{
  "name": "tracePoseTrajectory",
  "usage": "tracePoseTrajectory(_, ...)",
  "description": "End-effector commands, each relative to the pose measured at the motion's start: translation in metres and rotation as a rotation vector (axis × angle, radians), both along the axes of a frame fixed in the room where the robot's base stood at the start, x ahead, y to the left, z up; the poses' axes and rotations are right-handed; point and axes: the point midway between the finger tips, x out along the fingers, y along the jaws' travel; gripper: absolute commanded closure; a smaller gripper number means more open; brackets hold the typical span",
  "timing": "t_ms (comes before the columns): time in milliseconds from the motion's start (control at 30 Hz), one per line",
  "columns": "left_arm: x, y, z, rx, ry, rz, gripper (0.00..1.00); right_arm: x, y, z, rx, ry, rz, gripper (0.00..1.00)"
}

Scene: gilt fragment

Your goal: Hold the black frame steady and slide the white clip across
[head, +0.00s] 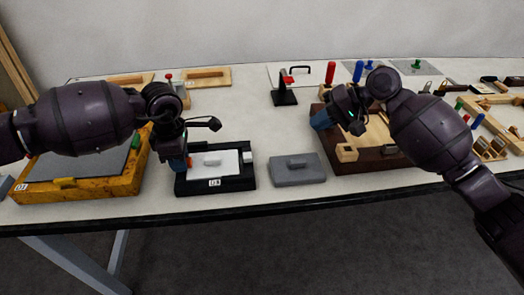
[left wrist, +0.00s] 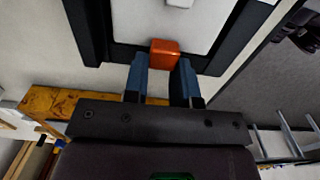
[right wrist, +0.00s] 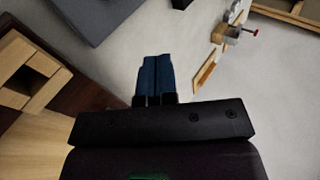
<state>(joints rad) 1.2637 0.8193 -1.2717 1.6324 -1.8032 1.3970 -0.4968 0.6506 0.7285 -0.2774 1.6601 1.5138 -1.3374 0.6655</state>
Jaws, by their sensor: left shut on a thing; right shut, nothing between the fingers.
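The black frame (head: 228,185) lies on the table in front of my left arm, with a pale panel and a small raised handle (head: 211,160) inside it. A small white piece, apparently the white clip (head: 247,157), sits at its right edge. My left gripper (head: 180,162) is at the frame's left side, shut on an orange block (head: 190,161). The left wrist view shows this orange block (left wrist: 165,52) at the fingertips, against the frame's black edge (left wrist: 98,30). My right gripper (head: 320,121) is shut and empty, raised over the dark wooden tray's left side; its blue fingers touch each other (right wrist: 154,78).
The dark brown tray (head: 337,168) holds pale wooden pieces. A yellow wooden box (head: 90,187) stands on the left. A black stand with a red top (head: 285,92) is behind. Table space behind the frame is clear.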

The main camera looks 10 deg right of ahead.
Motion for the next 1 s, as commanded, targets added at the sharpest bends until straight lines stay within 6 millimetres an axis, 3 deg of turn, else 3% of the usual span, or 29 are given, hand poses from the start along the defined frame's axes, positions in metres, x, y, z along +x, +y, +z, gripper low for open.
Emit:
tracePoseTrajectory(100,0.0,0.0,0.0,0.0,0.0,0.0,0.88,-0.011,0.019,0.002,-0.02,0.027,0.106,1.0)
tracePoseTrajectory(367,0.0,0.0,0.0,0.0,0.0,0.0,0.88,-0.02,0.037,-0.005,-0.032,0.047,0.17,1.0)
tracePoseTrajectory(900,0.0,0.0,0.0,0.0,0.0,0.0,0.88,-0.019,0.103,-0.066,-0.031,0.046,0.167,1.0)
tracePoseTrajectory(1000,0.0,0.0,0.0,0.0,0.0,0.0,0.88,-0.019,0.118,-0.065,-0.03,0.044,0.168,1.0)
